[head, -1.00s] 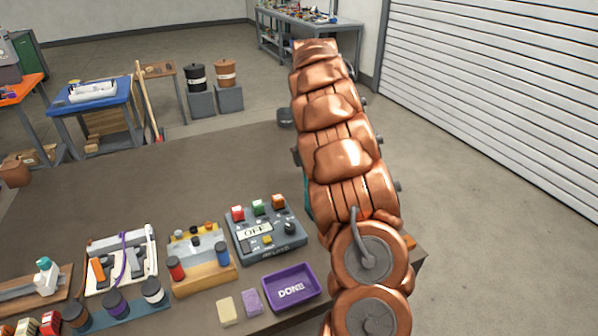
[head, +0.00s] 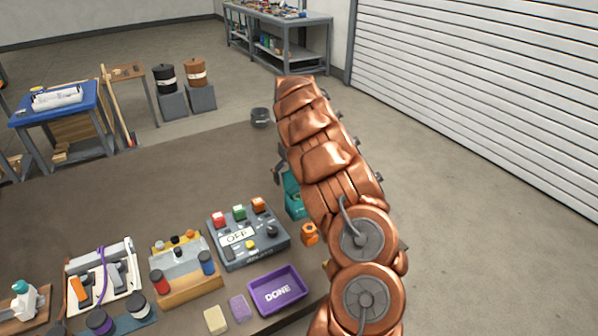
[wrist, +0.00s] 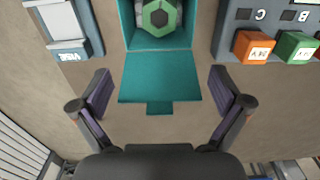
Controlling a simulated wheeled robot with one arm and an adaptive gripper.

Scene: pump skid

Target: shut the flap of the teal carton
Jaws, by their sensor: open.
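The teal carton (wrist: 126,30) is at the top middle of the wrist view. Its flap (wrist: 160,84) is open and lies out toward my gripper, with a small tab (wrist: 160,107) at its free edge. My gripper (wrist: 160,93) is open and empty, one finger on each side of the flap with space between. I cannot tell whether the fingers touch the bench. In the head view, the carton (head: 293,200) is partly hidden behind my copper arm.
The control box (head: 245,238) with coloured buttons stands close beside the carton. An orange item (head: 310,233) is near it. The purple DONE tray (head: 277,290) is nearer the front. A grey pot (head: 260,117) stands beyond. The brown bench (head: 150,190) is bare toward the back left.

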